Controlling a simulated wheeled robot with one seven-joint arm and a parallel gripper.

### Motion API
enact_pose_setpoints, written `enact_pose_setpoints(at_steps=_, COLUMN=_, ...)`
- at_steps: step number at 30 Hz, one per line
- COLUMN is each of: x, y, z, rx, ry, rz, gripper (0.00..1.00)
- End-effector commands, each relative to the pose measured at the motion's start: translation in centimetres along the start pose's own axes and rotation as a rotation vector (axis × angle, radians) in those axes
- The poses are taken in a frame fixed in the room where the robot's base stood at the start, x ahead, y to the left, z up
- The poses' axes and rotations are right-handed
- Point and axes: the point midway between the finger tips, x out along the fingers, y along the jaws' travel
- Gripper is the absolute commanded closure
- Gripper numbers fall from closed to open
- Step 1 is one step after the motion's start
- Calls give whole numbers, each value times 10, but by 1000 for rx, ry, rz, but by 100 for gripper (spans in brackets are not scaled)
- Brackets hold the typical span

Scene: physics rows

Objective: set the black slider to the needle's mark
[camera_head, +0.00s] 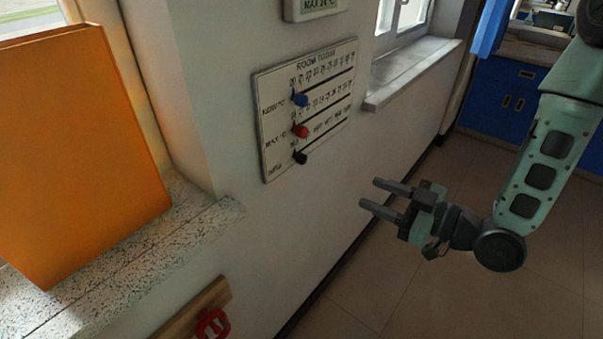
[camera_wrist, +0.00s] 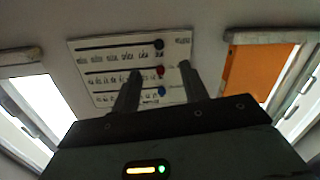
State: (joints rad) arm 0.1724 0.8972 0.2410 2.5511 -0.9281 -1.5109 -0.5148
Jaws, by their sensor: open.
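The white slider board (camera_head: 268,170) hangs on the wall, with three slots and printed scales. The black slider (camera_head: 300,157) sits at the left end of the lowest slot. The red slider (camera_head: 299,131) is in the middle slot and the blue slider (camera_head: 300,99) in the top slot, both near the left. The wrist view shows the board upside down, with the black slider (camera_wrist: 159,44) uppermost. My gripper (camera_head: 369,193) is open and empty, out from the wall, to the right of and below the board. I cannot make out a needle.
A white display box (camera_head: 312,8) is fixed above the board. An orange panel (camera_head: 80,150) stands on the speckled sill (camera_head: 190,215) at the left. Another sill (camera_head: 410,75) juts out at the right. A red object (camera_head: 212,324) is low on the wall. Space before the board is clear.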

Motion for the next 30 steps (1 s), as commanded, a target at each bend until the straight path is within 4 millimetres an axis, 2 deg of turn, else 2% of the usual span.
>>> enact_pose_setpoints(at_steps=3, x=-6, y=3, z=1, rx=13, ry=61, rz=25, gripper=56)
enact_pose_setpoints(at_steps=7, x=-3, y=4, z=1, rx=12, ry=77, rz=29, gripper=56)
enact_pose_setpoints(at_steps=17, x=24, y=3, z=2, rx=8, ry=78, rz=28, gripper=56)
enact_pose_setpoints(at_steps=19, x=40, y=4, z=-7, rx=12, ry=76, rz=24, gripper=56)
enact_pose_setpoints(at_steps=30, x=117, y=6, z=-13, rx=13, ry=76, rz=26, gripper=56)
